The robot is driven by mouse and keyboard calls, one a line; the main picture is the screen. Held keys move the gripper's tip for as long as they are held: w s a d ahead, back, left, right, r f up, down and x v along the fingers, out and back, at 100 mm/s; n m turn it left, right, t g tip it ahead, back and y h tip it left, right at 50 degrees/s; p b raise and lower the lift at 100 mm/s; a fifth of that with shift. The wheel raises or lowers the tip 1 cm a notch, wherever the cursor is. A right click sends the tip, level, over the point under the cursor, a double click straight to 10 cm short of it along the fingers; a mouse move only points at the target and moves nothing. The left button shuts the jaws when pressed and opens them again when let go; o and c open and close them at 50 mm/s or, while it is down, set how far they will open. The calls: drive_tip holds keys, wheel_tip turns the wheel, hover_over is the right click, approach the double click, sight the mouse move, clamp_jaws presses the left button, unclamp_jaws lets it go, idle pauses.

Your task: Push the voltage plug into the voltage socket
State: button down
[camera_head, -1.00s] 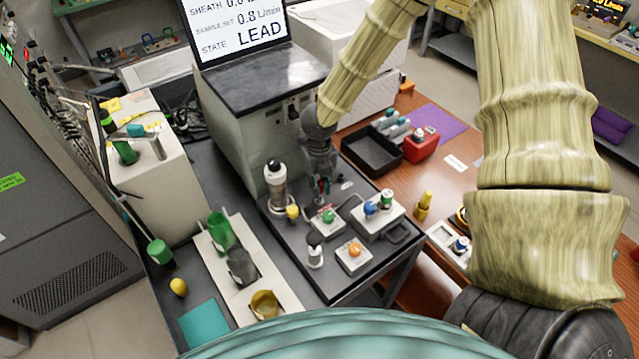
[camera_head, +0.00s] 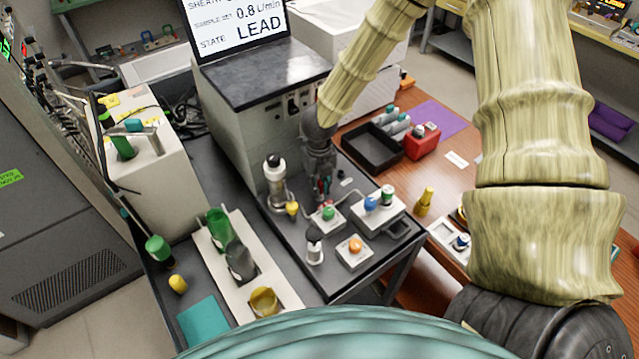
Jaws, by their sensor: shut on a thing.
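My gripper (camera_head: 322,186) hangs low at the front of the grey instrument (camera_head: 262,135), pointing down just above the dark bench top. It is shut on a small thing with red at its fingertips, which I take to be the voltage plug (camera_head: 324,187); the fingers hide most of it. The instrument's front panel (camera_head: 290,125) carries dark fittings near its top, partly behind my wrist. I cannot tell which opening is the voltage socket. The screen above reads LEAD.
White blocks with a green knob (camera_head: 328,213), an orange knob (camera_head: 355,245) and a blue knob (camera_head: 370,202) stand close in front of the gripper. A silver cylinder (camera_head: 275,185) stands to its left. A black tray (camera_head: 372,150) and red box (camera_head: 422,141) lie right.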

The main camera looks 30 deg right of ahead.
sight(320, 183)
drive_tip(key=shift+f, duration=0.45)
drive_tip(key=c, duration=1.3)
unclamp_jaws()
drive_tip(key=shift+r, duration=0.15)
wheel_tip(320, 183, up, 12)
drive_tip(key=shift+f, duration=0.2)
